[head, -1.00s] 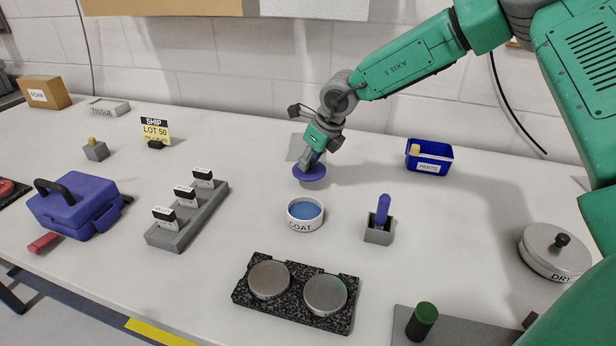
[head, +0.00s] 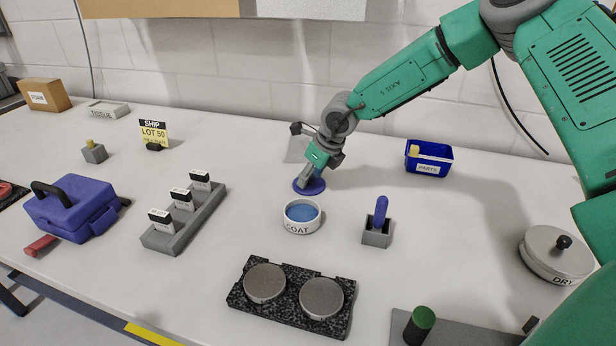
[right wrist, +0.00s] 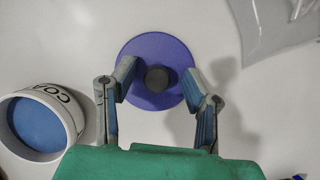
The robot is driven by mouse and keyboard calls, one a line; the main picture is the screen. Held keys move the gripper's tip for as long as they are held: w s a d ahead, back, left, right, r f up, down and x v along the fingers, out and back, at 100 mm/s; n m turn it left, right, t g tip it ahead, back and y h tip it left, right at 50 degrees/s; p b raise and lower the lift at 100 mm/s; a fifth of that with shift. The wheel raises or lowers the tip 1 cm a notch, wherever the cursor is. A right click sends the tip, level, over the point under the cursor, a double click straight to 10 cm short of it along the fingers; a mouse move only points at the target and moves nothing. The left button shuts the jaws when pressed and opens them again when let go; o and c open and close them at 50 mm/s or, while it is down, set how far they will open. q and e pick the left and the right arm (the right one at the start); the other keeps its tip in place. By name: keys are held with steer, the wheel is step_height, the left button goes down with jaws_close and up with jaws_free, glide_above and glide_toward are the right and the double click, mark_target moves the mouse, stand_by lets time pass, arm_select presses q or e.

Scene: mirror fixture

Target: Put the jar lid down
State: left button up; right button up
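The jar lid is a round blue-purple disc (head: 308,187) with a black knob. It appears to lie flat on the white table (head: 240,215), just behind the white COAT jar (head: 302,217). The jar is uncovered and shows blue contents. My right gripper (head: 308,177) is right over the lid, pointing down. In the right wrist view the lid (right wrist: 153,98) is below the open fingers (right wrist: 160,77). The fingers stand either side of the black knob (right wrist: 158,79) with gaps to it. My left gripper is in neither view.
A blue PARTS bin (head: 429,157) stands to the right. A grey holder (head: 376,235) with a blue-handled tool is right of the jar. A black block (head: 290,300) with two metal discs is in front. A clear sheet (head: 299,148) lies behind the lid.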

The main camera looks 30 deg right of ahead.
steer(key=shift+s+d, duration=0.1)
steer(key=shift+d, duration=0.2)
steer(key=p+v, duration=0.1)
steer(key=v, duration=1.1)
steer(key=shift+a, duration=0.15)
steer(key=shift+a+r, duration=0.2)
steer(key=shift+a, duration=0.05)
